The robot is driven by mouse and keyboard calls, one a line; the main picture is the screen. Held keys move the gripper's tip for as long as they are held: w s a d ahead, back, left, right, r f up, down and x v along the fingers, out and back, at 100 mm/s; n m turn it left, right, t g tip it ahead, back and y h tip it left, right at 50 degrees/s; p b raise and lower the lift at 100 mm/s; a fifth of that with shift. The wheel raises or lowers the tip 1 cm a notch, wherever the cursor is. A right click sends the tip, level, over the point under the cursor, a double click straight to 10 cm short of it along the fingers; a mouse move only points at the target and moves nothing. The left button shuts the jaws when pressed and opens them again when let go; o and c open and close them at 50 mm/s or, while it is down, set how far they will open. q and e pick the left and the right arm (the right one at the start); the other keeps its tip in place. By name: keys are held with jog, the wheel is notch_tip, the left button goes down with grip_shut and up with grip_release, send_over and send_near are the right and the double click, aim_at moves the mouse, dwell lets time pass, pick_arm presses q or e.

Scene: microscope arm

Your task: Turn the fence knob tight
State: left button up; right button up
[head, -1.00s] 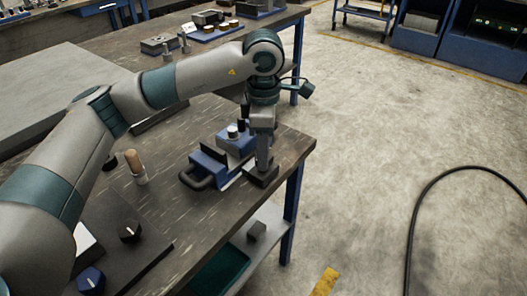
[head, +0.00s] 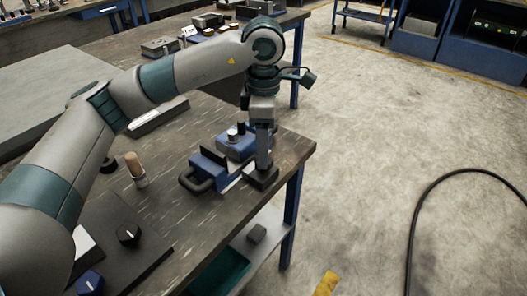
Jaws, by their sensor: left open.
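A blue device (head: 208,166) with a black handle lies near the right edge of the wooden bench. A small silver knob (head: 232,134) and a dark upright piece show on top of its back part. I cannot tell for sure which part is the fence knob. My left gripper (head: 263,133) points down just right of the device, over a dark block (head: 261,178). It is open; its fingertips are hard to make out against the grey upright below it, and I cannot tell whether they touch anything. My right gripper is not in view.
A dark panel with a black knob (head: 129,234) and a blue knob (head: 90,282) lies at the lower left. A wooden-handled tool (head: 134,168) stands upright left of the device. The bench's right edge (head: 300,165) is close to the gripper.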

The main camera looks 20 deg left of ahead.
pick_arm(q)
notch_tip(320, 180, up, 15)
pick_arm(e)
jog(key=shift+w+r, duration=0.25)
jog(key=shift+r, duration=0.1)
pick_arm(q)
jog(key=shift+f, duration=0.1)
